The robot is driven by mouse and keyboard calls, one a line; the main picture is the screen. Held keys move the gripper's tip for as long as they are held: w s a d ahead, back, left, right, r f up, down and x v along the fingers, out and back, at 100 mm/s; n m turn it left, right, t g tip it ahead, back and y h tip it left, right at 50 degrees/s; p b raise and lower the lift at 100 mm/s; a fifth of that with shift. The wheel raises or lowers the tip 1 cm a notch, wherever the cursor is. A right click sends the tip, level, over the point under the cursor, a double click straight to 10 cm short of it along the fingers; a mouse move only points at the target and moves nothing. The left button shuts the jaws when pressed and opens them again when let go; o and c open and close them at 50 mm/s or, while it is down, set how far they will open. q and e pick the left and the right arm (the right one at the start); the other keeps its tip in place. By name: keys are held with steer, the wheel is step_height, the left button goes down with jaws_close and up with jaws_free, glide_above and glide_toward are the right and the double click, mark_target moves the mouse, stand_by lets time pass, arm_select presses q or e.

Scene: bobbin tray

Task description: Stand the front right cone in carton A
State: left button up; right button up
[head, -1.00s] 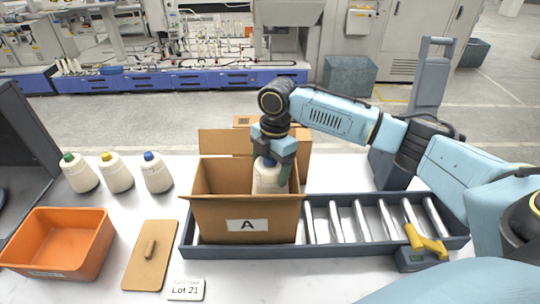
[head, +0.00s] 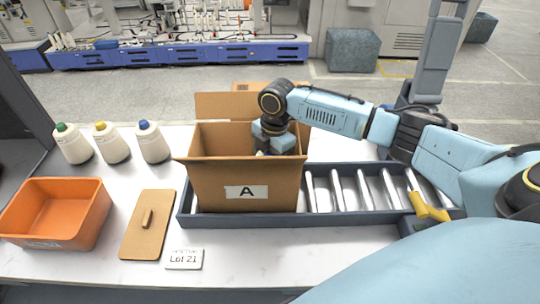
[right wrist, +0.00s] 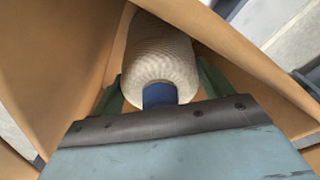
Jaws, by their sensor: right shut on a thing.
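Carton A (head: 225,195) is an open brown box with a white "A" label, standing on the roller conveyor. My right gripper (head: 272,143) reaches down into the carton, and its fingertips are hidden behind the front wall. In the right wrist view the gripper (right wrist: 161,92) is shut on a cream cone (right wrist: 160,55) with a blue tip, between green fingers. Brown carton walls surround the cone there. Whether the cone's base touches the carton floor is hidden. My left gripper is not in view.
Three cream cones with green (head: 72,145), yellow (head: 111,145) and blue (head: 152,143) tips stand at the left. An orange bin (head: 55,232), a brown board with a handle (head: 146,235) and a "Lot 21" card (head: 184,259) lie in front. Conveyor rollers (head: 345,190) are bare right of the carton.

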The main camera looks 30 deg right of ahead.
steer(key=shift+f, duration=0.15)
steer(key=o, duration=1.6)
steer(key=shift+c, duration=0.2)
steer(key=r, duration=0.4)
steer(key=d+r, duration=0.1)
steer(key=r, duration=0.3)
steer(key=r+b, duration=0.1)
steer(key=r, duration=0.3)
steer(key=shift+w+d+r, duration=0.15)
steer(key=shift+d+r, duration=0.1)
steer(key=shift+r, duration=0.4)
